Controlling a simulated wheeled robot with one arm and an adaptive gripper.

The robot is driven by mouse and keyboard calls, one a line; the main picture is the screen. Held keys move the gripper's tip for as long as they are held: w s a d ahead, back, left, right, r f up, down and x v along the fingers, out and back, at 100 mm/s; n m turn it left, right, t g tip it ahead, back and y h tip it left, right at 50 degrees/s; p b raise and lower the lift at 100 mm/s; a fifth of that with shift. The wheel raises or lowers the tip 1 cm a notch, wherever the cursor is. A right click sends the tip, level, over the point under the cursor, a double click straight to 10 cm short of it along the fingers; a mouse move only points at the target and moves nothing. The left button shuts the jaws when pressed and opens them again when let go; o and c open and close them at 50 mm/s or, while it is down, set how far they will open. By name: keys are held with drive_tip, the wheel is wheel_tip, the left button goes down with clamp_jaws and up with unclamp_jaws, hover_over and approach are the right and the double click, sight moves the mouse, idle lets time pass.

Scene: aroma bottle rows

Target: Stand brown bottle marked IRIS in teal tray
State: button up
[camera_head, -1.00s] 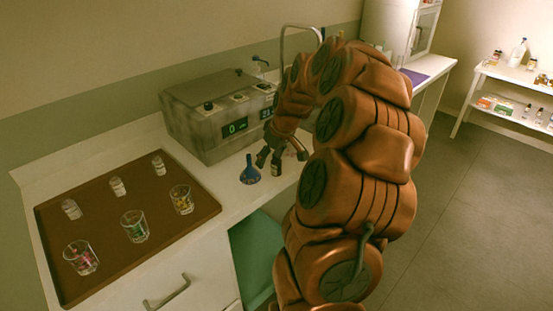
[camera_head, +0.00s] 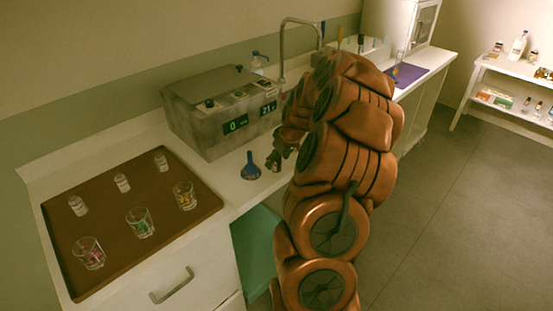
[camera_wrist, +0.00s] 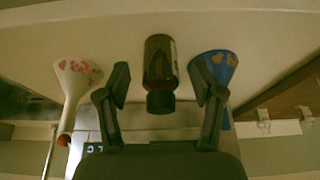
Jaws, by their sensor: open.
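A small brown bottle with a dark cap (camera_wrist: 159,68) shows in the wrist view between the two fingers of my gripper (camera_wrist: 160,88). The fingers are open, with a gap on each side of the bottle. Its marking cannot be read. In the head view my gripper (camera_head: 278,158) is low over the counter, right of a blue funnel, and the bottle is mostly hidden there. No teal tray can be made out for certain; a teal-green surface (camera_head: 254,246) shows below the counter edge.
The blue funnel (camera_head: 250,167) stands close by; it also shows right of the bottle in the wrist view (camera_wrist: 222,66). A white funnel (camera_wrist: 76,84) is on the left there. A grey machine (camera_head: 218,112) stands behind. A brown tray (camera_head: 115,190) holds several glasses and small jars.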

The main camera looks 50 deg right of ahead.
drive_tip(key=shift+x, duration=1.05)
clamp_jaws()
